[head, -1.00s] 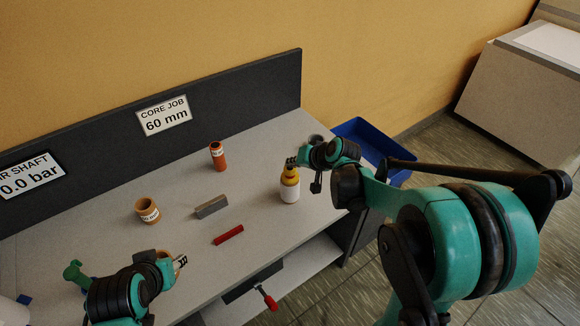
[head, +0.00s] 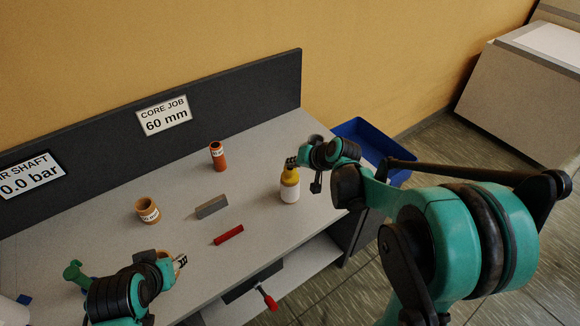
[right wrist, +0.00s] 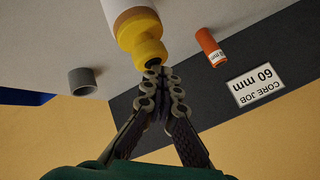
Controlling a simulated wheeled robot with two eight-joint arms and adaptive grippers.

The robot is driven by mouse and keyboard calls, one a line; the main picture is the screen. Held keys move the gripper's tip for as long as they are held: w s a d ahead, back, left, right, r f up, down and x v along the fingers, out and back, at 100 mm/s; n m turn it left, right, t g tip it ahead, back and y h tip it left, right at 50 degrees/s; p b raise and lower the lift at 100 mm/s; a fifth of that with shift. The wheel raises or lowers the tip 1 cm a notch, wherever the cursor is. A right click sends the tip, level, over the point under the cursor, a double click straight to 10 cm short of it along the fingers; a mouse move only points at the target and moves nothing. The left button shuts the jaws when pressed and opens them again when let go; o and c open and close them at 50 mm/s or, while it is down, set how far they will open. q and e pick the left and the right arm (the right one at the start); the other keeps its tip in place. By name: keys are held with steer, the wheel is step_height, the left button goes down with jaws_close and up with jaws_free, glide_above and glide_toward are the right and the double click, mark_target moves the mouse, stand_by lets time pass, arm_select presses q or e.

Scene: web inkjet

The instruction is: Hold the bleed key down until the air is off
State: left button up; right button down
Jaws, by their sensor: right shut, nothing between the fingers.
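The bleed key cannot be picked out in these views. A sign (head: 30,176) cut by the left edge reads "IR SHAFT" and "0.0 bar". My right gripper (head: 291,161) is shut and empty, at the yellow top of a white bottle (head: 289,190). In the right wrist view its fingertips (right wrist: 158,72) are together at the nozzle of that bottle (right wrist: 138,32); whether they touch it I cannot tell. My left gripper (head: 180,262) is at the front left of the bench, beside a tan ring partly hidden behind it; its fingers are too small to judge.
A green handled item (head: 76,273) is at left. A blue bin (head: 365,140) stands beyond the right end.

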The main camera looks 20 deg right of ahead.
mark_target(292, 169)
steer(key=shift+r, duration=0.15)
stand_by(0.8)
steer(key=shift+r+p, duration=0.7)
steer(key=shift+r, duration=0.05)
step_height(292, 169, up, 5)
steer(key=p, duration=0.4)
stand_by(0.3)
